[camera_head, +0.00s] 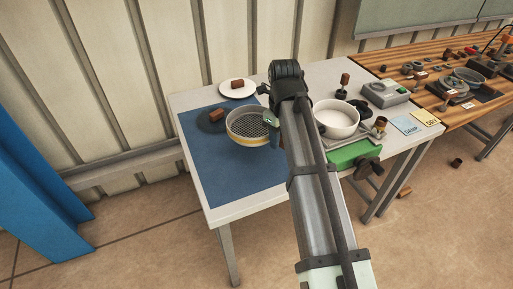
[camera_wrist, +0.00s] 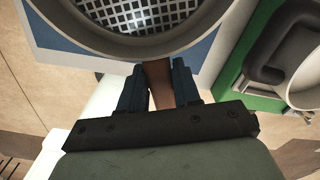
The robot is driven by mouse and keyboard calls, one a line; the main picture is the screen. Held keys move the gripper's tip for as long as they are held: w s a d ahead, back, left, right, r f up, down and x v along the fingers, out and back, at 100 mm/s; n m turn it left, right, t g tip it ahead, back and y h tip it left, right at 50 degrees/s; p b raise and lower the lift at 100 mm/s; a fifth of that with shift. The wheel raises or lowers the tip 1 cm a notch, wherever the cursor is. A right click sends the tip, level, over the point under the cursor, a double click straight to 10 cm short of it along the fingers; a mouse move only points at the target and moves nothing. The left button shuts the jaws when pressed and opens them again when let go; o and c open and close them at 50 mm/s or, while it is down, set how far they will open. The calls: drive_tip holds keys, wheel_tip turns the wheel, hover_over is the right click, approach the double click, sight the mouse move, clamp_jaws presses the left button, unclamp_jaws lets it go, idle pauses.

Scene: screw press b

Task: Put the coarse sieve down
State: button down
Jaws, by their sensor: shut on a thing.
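The coarse sieve (camera_head: 249,128) is a round pale pan with a yellowish band and a dark mesh floor. It is over the blue mat (camera_head: 225,178) on the white table, level or nearly so. I cannot tell whether its underside touches the mat. In the wrist view the sieve's mesh (camera_wrist: 145,14) and rim fill the top. My gripper (camera_wrist: 158,78) is shut on the sieve's brown handle (camera_wrist: 160,88), with one dark finger on each side. In the head view my arm hides most of the gripper and handle.
A dark disc with a brown block (camera_head: 217,115) lies left of the sieve. A white plate with another brown block (camera_head: 237,84) is behind. A white bowl (camera_head: 337,119), a green-based press part (camera_head: 352,153) and a grey scale (camera_head: 386,93) stand to the right. The front of the mat is clear.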

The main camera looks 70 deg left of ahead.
drive_tip(key=shift+f, duration=4.6)
drive_tip(key=shift+f, duration=0.1)
drive_tip(key=c, duration=0.8)
unclamp_jaws()
wheel_tip(320, 180, up, 12)
drive_tip(key=shift+r, duration=0.1)
